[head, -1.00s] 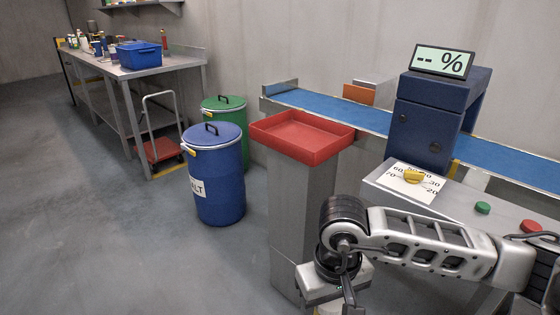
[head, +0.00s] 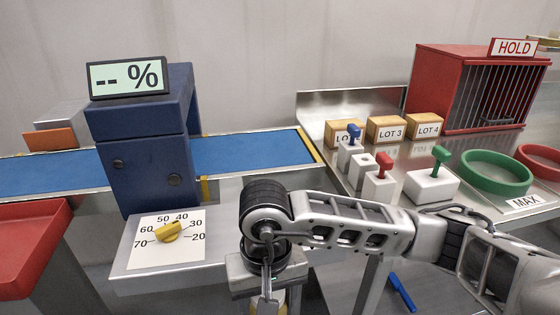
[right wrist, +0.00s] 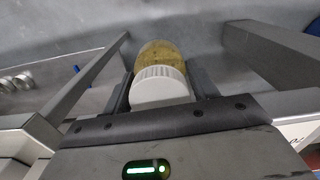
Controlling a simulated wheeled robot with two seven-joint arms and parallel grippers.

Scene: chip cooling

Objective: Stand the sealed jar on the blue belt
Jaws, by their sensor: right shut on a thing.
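The jar (right wrist: 161,88) has a ribbed white lid and yellowish contents. In the right wrist view it sits between the two fingers of my right gripper (right wrist: 162,80), which is shut on it. In the head view my right gripper (head: 267,303) is at the lower middle, in front of the bench, with the jar mostly hidden at the bottom edge. The blue belt (head: 250,153) runs along the wall behind it, through a dark blue housing; its left stretch (head: 50,173) shows too. My left gripper is out of view.
The dark blue housing (head: 148,165) carries a "-- %" display. A yellow dial (head: 171,232) sits on the panel below. A red tray (head: 32,240) stands left. Stamps, lot boxes (head: 386,129), a green ring (head: 497,172) and a red cage (head: 480,85) fill the right bench. The visible belt is bare.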

